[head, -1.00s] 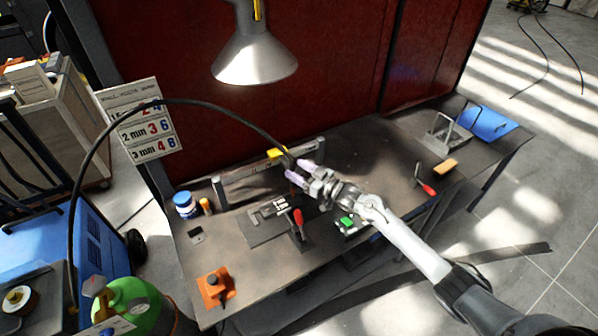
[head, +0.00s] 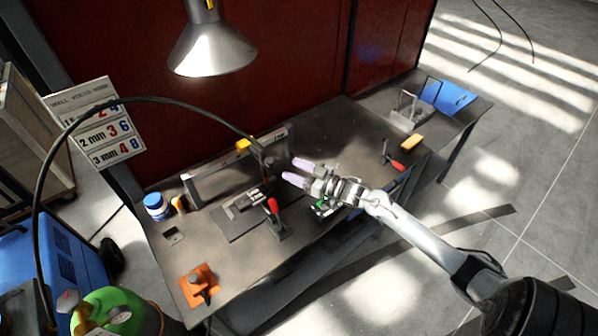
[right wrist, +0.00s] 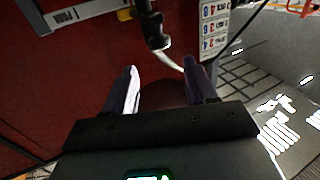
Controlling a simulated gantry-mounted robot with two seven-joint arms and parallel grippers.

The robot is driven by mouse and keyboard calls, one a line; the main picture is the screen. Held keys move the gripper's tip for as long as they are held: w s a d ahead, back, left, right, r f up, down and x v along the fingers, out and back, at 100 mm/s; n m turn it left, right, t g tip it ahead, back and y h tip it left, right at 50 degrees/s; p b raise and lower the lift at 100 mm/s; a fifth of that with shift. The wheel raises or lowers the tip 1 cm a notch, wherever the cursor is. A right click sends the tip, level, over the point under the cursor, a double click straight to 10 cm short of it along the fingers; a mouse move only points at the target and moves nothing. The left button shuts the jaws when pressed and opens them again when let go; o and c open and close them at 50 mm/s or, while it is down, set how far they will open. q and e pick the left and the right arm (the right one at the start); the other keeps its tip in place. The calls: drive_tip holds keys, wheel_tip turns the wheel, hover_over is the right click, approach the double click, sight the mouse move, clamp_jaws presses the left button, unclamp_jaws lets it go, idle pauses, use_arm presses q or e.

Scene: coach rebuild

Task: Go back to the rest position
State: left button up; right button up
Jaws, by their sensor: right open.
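My right gripper (head: 291,171) is open and empty above the workbench (head: 335,136) in the head view. Its two pale fingertips point left, close to the end of a black cable with a torch-like tip (head: 262,153). In the right wrist view the two fingers (right wrist: 166,88) are apart with nothing between them, and the dark torch end (right wrist: 152,28) hangs beyond them. My left gripper is not in view.
A red-handled clamp (head: 275,215) stands by a metal plate on the bench. A lamp (head: 211,50) hangs overhead. A green cylinder (head: 112,312) stands front left.

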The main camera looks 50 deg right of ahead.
drive_tip(key=shift+s+d, duration=0.1)
drive_tip(key=shift+s, duration=0.35)
drive_tip(key=s+a+f+m+g, duration=0.1)
drive_tip(key=s+a+f+g, duration=0.1)
drive_tip(key=s+a+f, duration=0.6)
drive_tip(key=s+a+f+m+g, duration=0.2)
drive_tip(key=s+a+f, duration=0.15)
drive_tip(key=a, duration=0.95)
drive_tip(key=s+a+r+n+g+h, duration=0.1)
drive_tip(key=s+a+r+g+h, duration=0.1)
drive_tip(key=s+g, duration=0.45)
drive_tip(key=s+a+r+n+g+h, duration=0.15)
drive_tip(key=s+g, duration=0.25)
drive_tip(key=s, duration=0.6)
wheel_tip(320, 180, up, 19)
drive_tip(key=p, duration=1.9)
drive_tip(key=shift+a+r+p, duration=0.2)
drive_tip(key=shift+a+p, duration=0.1)
drive_tip(key=shift+a, duration=0.05)
